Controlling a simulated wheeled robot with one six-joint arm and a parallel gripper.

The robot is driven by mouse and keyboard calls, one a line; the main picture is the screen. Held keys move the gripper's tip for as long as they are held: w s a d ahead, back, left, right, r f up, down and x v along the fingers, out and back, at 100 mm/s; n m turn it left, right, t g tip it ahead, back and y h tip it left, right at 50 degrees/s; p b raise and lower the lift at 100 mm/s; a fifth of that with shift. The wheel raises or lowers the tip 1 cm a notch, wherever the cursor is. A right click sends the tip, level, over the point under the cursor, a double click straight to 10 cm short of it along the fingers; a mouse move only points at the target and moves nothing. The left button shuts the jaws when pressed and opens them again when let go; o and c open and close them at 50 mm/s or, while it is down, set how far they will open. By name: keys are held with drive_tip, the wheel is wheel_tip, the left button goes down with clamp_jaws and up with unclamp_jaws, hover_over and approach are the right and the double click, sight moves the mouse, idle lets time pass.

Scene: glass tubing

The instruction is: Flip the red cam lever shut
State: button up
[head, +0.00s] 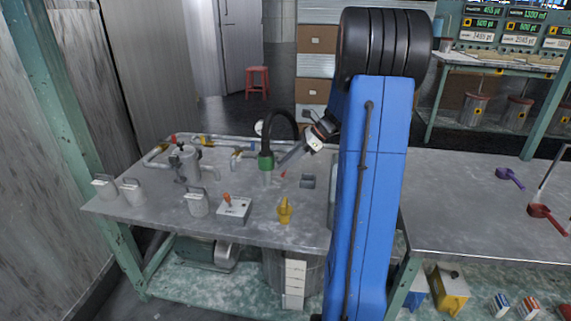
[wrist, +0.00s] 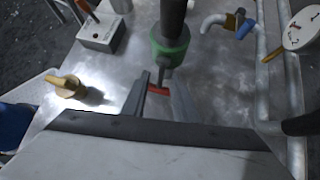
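The red cam lever (wrist: 158,90) shows in the wrist view as a short red bar just below the green collar (wrist: 170,48) of an upright coupling. In the head view a small red spot (head: 284,174) beside the coupling appears to be this lever. The green collar (head: 266,160) has a black hose arching up from it. My gripper (wrist: 161,92) is open, with one finger on each side of the lever; contact cannot be told. In the head view my gripper (head: 282,165) reaches down from the right to the coupling. The lever's far end is partly hidden.
A yellow valve-like piece (head: 285,210) and a box with an orange toggle (head: 234,208) stand in front of the coupling. Metal pipes (head: 215,141) run behind it, with a round gauge (wrist: 302,28) nearby. Grey canisters (head: 132,191) stand at left.

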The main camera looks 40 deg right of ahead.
drive_tip(key=shift+w+a+f, duration=0.1)
drive_tip(key=shift+a+f, duration=0.05)
clamp_jaws()
drive_tip(key=shift+f+t+y, duration=0.2)
drive_tip(key=shift+t+y, duration=0.3)
drive_tip(key=shift+a, duration=0.1)
unclamp_jaws()
drive_tip(key=shift+w, duration=0.1)
drive_tip(key=v, duration=1.7)
